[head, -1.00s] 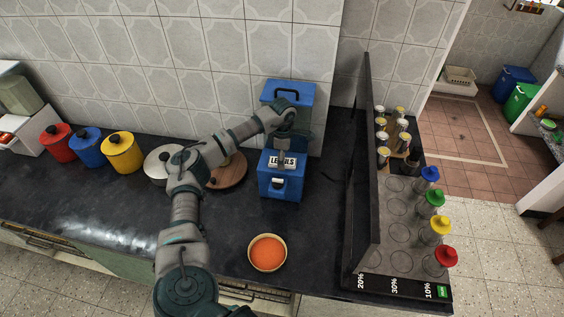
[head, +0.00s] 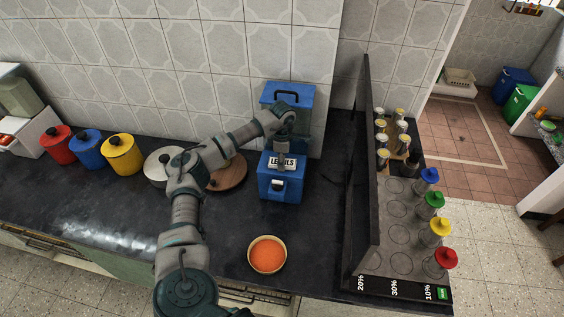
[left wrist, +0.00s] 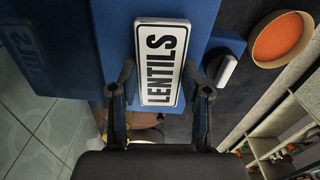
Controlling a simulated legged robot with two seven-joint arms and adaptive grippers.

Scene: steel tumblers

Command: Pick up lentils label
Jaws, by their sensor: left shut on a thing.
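The lentils label (head: 274,162) is a small white plate with black letters at the upper front of the blue box (head: 278,188). In the left wrist view the label (left wrist: 162,60) reads LENTILS in full, with a finger at each long side. My left gripper (head: 284,153) is over the label in the head view and covers part of its word. It is shut on the label, and its fingers also show in the left wrist view (left wrist: 160,84). I cannot tell whether the label still touches the box. My right gripper is not in view.
A bowl of orange lentils (head: 267,255) stands in front of the box. Red (head: 59,146), blue (head: 88,150) and yellow (head: 123,155) canisters stand at the left. A dark upright panel (head: 366,180) and a rack with colour-topped tumblers (head: 436,228) are at the right.

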